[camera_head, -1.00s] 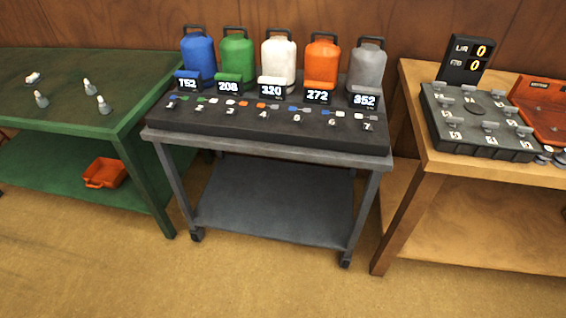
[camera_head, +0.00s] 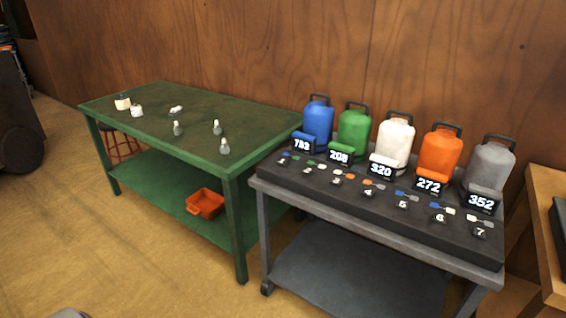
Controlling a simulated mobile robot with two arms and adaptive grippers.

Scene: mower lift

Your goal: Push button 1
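Button 1 (camera_head: 282,160) is at the left end of a row of numbered buttons, 1 to 7, on the dark panel (camera_head: 330,202) of a grey cart. A small blue and green marking lies beside it. Behind the row stand blue (camera_head: 318,117), green (camera_head: 353,132), white (camera_head: 394,145), orange (camera_head: 438,153) and grey (camera_head: 489,168) canisters, with displays reading about 752, 208, 320, 272 and 352.
A green table (camera_head: 190,104) with several small items on top stands left of the cart. An orange bin (camera_head: 205,203) sits on its lower shelf. A wooden table (camera_head: 545,200) is at the right edge. Open floor (camera_head: 130,260) lies in front at left.

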